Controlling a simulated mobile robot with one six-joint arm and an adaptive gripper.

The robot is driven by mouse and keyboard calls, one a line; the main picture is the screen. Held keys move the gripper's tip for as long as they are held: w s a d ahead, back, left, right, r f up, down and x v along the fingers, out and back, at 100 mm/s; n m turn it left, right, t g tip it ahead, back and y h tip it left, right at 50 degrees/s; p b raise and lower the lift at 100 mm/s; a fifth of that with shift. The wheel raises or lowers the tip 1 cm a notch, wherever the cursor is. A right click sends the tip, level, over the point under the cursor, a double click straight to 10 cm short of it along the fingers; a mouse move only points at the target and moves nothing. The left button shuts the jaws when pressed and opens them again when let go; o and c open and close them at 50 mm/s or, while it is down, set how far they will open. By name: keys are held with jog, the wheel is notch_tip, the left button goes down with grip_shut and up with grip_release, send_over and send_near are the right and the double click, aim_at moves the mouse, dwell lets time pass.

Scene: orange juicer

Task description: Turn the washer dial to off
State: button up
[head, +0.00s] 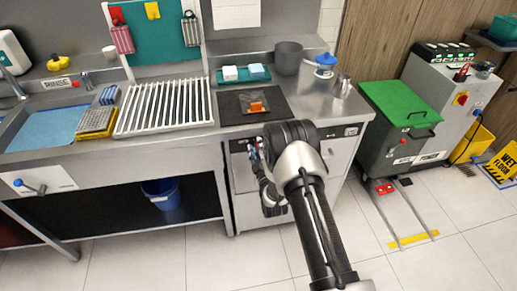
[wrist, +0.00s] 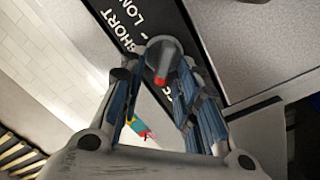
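The washer dial (wrist: 165,60) is a grey round knob with a red mark on its near end, seen in the wrist view. It sits on a black label strip (wrist: 150,22) with white lettering; "SHORT" and part of "LON" can be read, and the rest is covered. My gripper (wrist: 160,72) is open, with one finger on each side of the dial near the tips. I cannot tell whether either finger touches it. In the head view my gripper (head: 254,152) is at the front of the washer (head: 247,212) under the counter, and my arm hides the dial.
The steel counter (head: 310,108) juts out above the washer. A black mat (head: 232,104) with an orange thing lies on it. A shelf with a blue bucket (head: 160,195) is to the left.

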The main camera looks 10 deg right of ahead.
jog(key=shift+s, duration=0.1)
jog(key=s, duration=1.2)
jog(key=shift+w, duration=0.1)
